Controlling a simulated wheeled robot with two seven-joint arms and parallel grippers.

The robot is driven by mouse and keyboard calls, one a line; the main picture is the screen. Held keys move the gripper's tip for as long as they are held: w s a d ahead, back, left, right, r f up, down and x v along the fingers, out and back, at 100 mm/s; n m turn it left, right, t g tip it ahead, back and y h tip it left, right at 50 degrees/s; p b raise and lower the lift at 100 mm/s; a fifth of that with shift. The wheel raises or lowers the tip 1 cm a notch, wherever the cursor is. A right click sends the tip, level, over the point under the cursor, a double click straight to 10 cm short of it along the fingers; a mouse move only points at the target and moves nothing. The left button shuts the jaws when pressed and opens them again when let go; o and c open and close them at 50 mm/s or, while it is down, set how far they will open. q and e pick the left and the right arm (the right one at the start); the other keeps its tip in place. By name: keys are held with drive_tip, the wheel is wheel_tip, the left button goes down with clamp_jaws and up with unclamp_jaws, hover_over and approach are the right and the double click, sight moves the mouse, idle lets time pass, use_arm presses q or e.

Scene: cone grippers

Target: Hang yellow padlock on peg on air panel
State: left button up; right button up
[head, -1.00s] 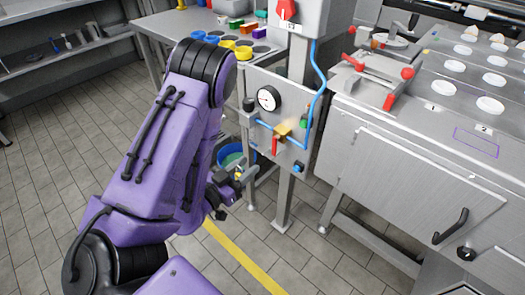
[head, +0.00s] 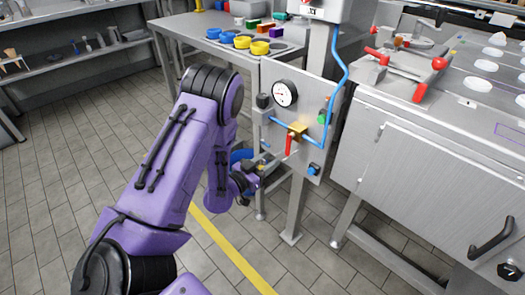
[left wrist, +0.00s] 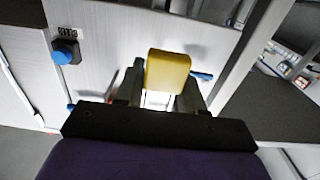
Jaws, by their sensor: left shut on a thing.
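The yellow padlock (left wrist: 168,73) is between the fingers of my left gripper (left wrist: 160,95) in the left wrist view. My left gripper (head: 257,175) is shut on it. In the head view this gripper is low at the left edge of the grey air panel (head: 272,168), below the gauge, and the padlock is too small to make out clearly. A small blue stub (head: 265,147) sits on the panel's left side above the gripper; I cannot tell if it is the peg. My right gripper is not in view.
The panel carries a gauge (head: 285,93), a brass valve (head: 297,131) with a red handle, a blue hose and a blue knob (head: 313,169). The blue knob also shows in the left wrist view (left wrist: 66,52). A steel machine (head: 420,170) stands right, a table with colored cups behind.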

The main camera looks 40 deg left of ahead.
sight(283, 152)
use_arm(q)
drive_tip(key=shift+w+d+f, duration=0.1)
drive_tip(key=shift+w, duration=1.05)
drive_tip(key=shift+w+d+f, duration=0.1)
drive_tip(key=shift+w, duration=1.05)
drive_tip(key=shift+w+d+r+b, duration=0.15)
drive_tip(key=shift+w+r+b, duration=0.1)
drive_tip(key=shift+b, duration=0.3)
drive_tip(key=shift+w+d+r, duration=0.1)
drive_tip(key=o, duration=1.1)
drive_tip(key=shift+s+f, duration=0.25)
drive_tip(key=shift+s, duration=0.15)
drive_tip(key=shift+s+f, duration=0.35)
drive_tip(key=shift+s, duration=0.25)
drive_tip(key=shift+s+f, duration=0.3)
drive_tip(key=shift+s, duration=0.25)
drive_tip(key=s, duration=0.2)
drive_tip(key=s+a, duration=0.1)
drive_tip(key=s, duration=0.2)
drive_tip(key=s+r, duration=0.1)
drive_tip(key=s, duration=0.2)
drive_tip(key=shift+s+a, duration=0.2)
